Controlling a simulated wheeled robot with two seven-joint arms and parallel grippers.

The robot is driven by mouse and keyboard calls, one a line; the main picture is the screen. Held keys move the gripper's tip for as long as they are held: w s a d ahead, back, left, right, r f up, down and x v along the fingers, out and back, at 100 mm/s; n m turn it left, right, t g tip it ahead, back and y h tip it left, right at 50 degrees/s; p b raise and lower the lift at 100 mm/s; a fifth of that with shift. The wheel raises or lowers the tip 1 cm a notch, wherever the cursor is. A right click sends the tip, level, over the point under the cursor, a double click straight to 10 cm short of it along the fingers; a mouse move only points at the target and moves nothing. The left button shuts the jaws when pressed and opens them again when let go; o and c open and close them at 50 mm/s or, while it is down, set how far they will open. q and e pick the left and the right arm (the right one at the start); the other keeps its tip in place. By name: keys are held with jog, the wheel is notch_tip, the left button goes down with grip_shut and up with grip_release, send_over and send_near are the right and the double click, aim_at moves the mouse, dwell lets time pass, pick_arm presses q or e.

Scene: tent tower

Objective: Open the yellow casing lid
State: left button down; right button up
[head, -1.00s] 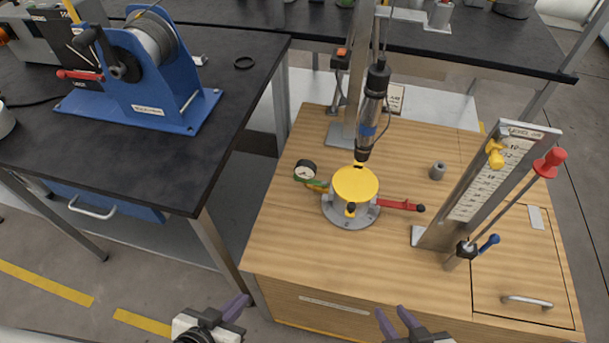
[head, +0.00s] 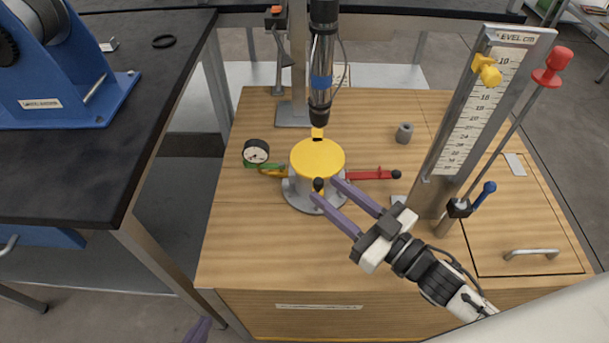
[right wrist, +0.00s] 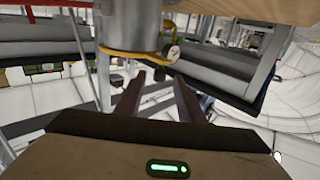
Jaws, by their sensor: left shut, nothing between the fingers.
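The yellow casing lid (head: 317,157) lies flat on the grey round casing (head: 297,188) on the wooden cabinet top. A black ball knob (head: 318,184) on a yellow handle sits at the lid's near edge. My right gripper (head: 323,191) is open, its two purple fingers pointing at this handle, the tips on either side of the knob; I cannot tell whether they touch it. The right wrist view shows the open fingers (right wrist: 160,88) with a grey cylinder (right wrist: 133,25) just beyond. My left gripper (head: 198,331) shows only as a purple fingertip at the bottom edge, apart from the casing.
A gauge (head: 256,151) is left of the casing, and a red lever (head: 370,175) sticks out right. A hanging tool (head: 321,80) stands close behind the lid. The level scale (head: 470,120) rises at right. The cabinet's front left top is clear.

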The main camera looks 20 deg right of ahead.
aim_at(315, 180)
jog(key=x, duration=0.8)
jog(key=shift+f, duration=0.1)
grip_shut()
